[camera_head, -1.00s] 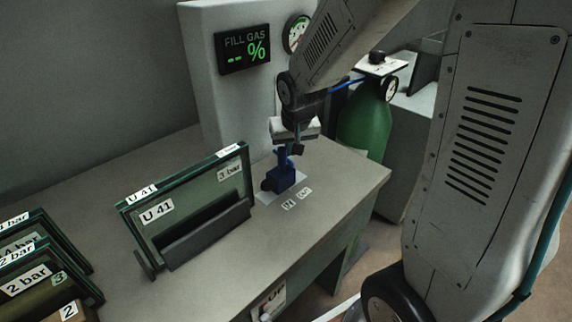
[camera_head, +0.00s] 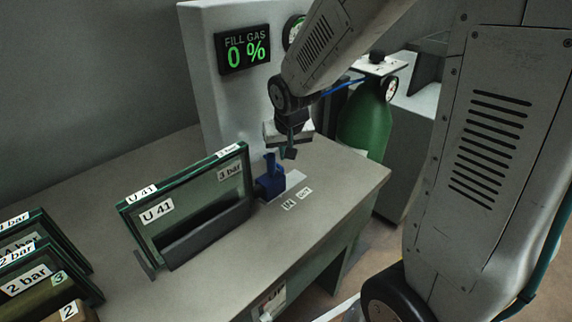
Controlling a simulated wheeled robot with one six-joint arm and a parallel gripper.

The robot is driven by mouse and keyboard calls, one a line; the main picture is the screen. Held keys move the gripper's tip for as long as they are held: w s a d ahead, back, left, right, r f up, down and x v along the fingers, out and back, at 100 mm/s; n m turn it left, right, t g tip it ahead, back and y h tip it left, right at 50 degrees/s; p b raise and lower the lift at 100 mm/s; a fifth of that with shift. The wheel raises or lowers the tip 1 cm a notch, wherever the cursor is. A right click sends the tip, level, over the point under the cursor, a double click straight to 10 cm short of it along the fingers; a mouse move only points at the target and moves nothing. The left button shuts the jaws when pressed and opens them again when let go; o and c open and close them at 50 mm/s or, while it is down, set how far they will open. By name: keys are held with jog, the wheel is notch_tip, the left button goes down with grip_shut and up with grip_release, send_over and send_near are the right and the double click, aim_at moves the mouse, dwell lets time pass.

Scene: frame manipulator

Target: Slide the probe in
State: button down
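The blue probe (camera_head: 270,185) is a small block with an upright handle on a pale strip (camera_head: 288,182) on the bench. It sits at the strip's left end, against or very close to the right end of the framed glass unit (camera_head: 187,205) marked "U 41" and "3 bar". Whether its tip is inside the frame is hidden. My gripper (camera_head: 289,153) points down just right of the probe's handle, touching it or close to it. Its finger opening is too small and dark to judge. The fill gas display (camera_head: 246,53) reads "0 %".
Labels "IN" (camera_head: 288,204) and "OUT" (camera_head: 305,193) lie on the bench (camera_head: 330,205) before the strip. A dark holder (camera_head: 205,235) supports the unit. More framed units (camera_head: 40,265) stand at lower left. A green gas cylinder (camera_head: 366,120) stands behind the bench's right end.

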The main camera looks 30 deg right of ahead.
jog(key=shift+w+d, duration=0.25)
jog(key=shift+d, duration=0.7)
jog(key=s+v, duration=0.1)
jog(key=v, duration=0.7)
jog(key=shift+s+d+r, duration=0.2)
jog(key=shift+d+r, duration=0.05)
jog(key=shift+d, duration=0.05)
jog(key=s+a+r+n+g, duration=0.1)
jog(key=s+a+r, duration=0.1)
jog(key=s, duration=0.9)
jog(key=s+a+r+n+g+y, duration=0.1)
jog(key=s+a+r, duration=0.2)
jog(key=s, duration=0.8)
jog(key=shift+s+n, duration=0.3)
jog(key=shift+n, duration=0.1)
dwell(1.7)
